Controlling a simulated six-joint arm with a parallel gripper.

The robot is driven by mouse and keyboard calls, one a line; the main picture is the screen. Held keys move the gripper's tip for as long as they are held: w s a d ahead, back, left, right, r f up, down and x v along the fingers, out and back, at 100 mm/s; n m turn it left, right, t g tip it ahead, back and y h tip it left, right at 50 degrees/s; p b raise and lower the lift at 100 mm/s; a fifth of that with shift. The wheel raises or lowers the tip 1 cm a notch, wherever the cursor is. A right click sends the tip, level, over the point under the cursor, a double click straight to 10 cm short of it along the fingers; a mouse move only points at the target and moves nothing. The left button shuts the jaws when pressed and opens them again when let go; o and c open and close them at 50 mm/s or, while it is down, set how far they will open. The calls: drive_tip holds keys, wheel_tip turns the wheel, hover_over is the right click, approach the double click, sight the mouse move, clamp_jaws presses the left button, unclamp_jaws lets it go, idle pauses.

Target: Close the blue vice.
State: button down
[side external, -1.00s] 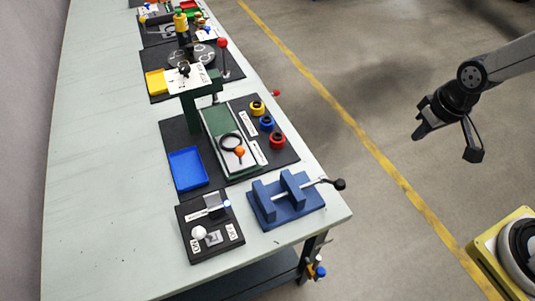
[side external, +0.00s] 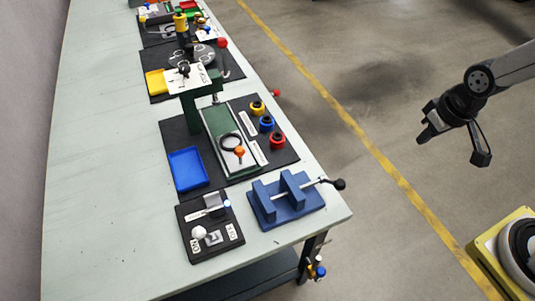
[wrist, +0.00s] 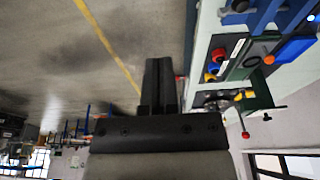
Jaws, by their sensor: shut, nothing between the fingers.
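The blue vice (side external: 286,200) sits at the near right corner of the bench. Its two upright blue jaws stand apart with a gap between them. A metal screw rod runs out to the right and ends in a black handle knob (side external: 339,184) past the bench edge. My gripper (side external: 424,128) is in the air over the floor, well to the right of the vice and apart from it. In the wrist view its dark fingers (wrist: 159,82) are together with nothing between them. Part of the blue vice (wrist: 255,14) shows at the top right there, cut off by the frame.
Left of the vice is a black switch panel (side external: 222,245). Behind it are a blue tray (side external: 187,168), a green fixture (side external: 222,135) and coloured rings, the nearest red (side external: 278,141). The space between my gripper and the bench is clear.

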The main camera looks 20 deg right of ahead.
drive_tip(key=c, duration=0.7)
unclamp_jaws()
drive_tip(key=o, duration=0.4)
drive_tip(key=shift+w+a+f, duration=0.1)
drive_tip(key=shift+w+a, duration=0.1)
drive_tip(key=shift+a, duration=0.05)
drive_tip(key=m+g+h, duration=0.4)
drive_tip(key=m+g, duration=0.1)
approach(339, 184)
drive_tip(key=x, duration=0.5)
drive_tip(key=shift+w+d+f, duration=0.1)
drive_tip(key=shift+w+f, duration=0.05)
drive_tip(key=shift+w, duration=0.05)
drive_tip(key=shift+x, duration=3.9)
drive_tip(key=shift+w, duration=0.1)
